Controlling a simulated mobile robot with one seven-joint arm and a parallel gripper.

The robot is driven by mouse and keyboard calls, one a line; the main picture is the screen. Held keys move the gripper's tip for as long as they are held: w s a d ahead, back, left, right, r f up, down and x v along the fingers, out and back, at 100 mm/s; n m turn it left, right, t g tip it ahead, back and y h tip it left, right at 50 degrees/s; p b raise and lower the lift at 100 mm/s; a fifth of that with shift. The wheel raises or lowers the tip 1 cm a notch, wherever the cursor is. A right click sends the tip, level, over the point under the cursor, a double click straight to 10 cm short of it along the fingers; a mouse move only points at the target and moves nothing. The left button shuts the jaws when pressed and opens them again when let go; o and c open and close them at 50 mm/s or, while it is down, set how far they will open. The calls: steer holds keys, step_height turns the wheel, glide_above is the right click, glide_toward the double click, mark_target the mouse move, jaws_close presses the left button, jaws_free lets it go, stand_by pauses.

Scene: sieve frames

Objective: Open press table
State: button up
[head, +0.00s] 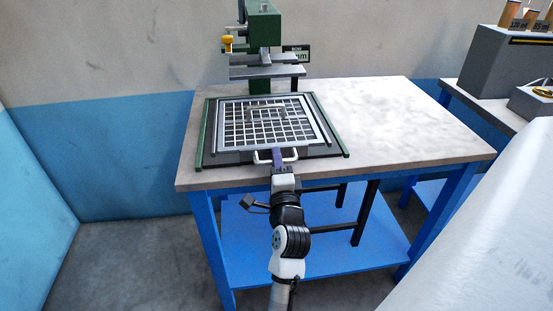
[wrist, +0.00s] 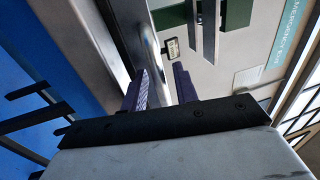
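The press table (head: 331,150) is a dark flat plate between green side rails, lying on the workbench in front of the green press (head: 263,25). A light handle (head: 291,155) projects from the plate's front edge. My gripper (head: 275,157) is at the middle of this handle, with its purple fingers pointing toward the plate. In the wrist view my gripper (wrist: 163,88) shows its two fingers apart, with a visible gap. A grey metal bar (wrist: 143,45) runs beside the left finger. Contact with the handle is unclear.
The workbench (head: 400,120) has a bare top to the right of the press and a blue shelf (head: 310,235) below. A yellow knob (head: 228,40) is on the press's left. A second bench at right holds a grey box (head: 500,65). A white surface (head: 490,240) fills the lower right.

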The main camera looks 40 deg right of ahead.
steer(key=shift+w, duration=0.1)
steer(key=shift+c, duration=0.4)
jaws_close()
